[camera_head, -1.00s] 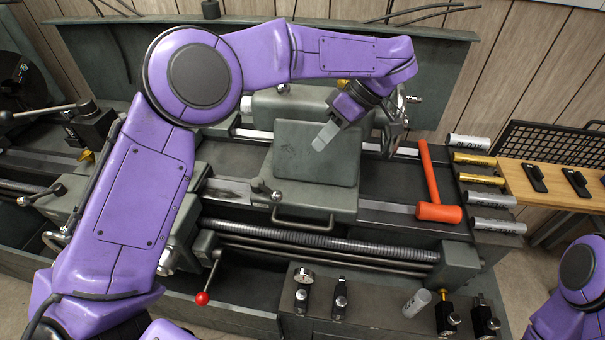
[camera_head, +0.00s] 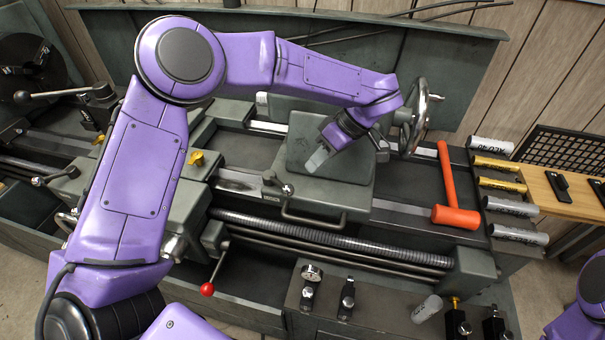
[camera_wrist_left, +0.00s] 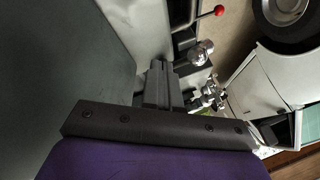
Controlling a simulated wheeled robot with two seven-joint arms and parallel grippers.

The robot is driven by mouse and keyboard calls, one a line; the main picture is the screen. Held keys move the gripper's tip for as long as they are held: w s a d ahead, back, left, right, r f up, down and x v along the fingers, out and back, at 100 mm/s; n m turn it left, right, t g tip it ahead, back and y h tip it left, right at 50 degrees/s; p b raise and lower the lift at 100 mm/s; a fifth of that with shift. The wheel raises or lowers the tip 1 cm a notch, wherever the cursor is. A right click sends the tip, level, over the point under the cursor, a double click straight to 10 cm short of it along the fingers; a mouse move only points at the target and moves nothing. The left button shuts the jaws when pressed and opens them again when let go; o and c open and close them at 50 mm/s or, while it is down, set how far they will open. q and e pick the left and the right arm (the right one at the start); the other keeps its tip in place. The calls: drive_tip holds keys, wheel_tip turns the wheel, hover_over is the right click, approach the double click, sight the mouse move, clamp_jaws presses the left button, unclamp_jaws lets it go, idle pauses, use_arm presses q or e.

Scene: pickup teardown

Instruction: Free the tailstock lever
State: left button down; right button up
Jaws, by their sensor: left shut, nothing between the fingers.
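The tailstock (camera_head: 290,108) is a grey casting behind my left arm, with a handwheel (camera_head: 424,112) at its right end. My arm covers much of it, and I cannot make out the tailstock lever in the head view. My left gripper (camera_head: 317,160) is shut and empty, pointing down over the dark flat block (camera_head: 335,172) on the carriage. Whether it touches the block is unclear. In the wrist view its dark fingers (camera_wrist_left: 160,88) are together; a red-ball lever (camera_wrist_left: 208,14) and a silver knob (camera_wrist_left: 203,52) lie beyond them. My right gripper is out of view.
An orange mallet (camera_head: 452,215) lies right of the carriage. Several labelled cylinders (camera_head: 507,208) line the right end. A red-ball lever (camera_head: 208,288) hangs at the front. A gauge (camera_head: 311,274) and small holders stand on the front ledge. A wooden shelf (camera_head: 585,205) is at right.

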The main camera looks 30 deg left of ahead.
sight(278, 183)
use_arm(q)
drive_tip(key=s, duration=0.1)
drive_tip(key=s+a+f, duration=0.1)
drive_tip(key=s+p, duration=0.1)
drive_tip(key=s, duration=0.1)
drive_tip(key=shift+a+f, duration=0.2)
drive_tip(key=shift+f, duration=0.05)
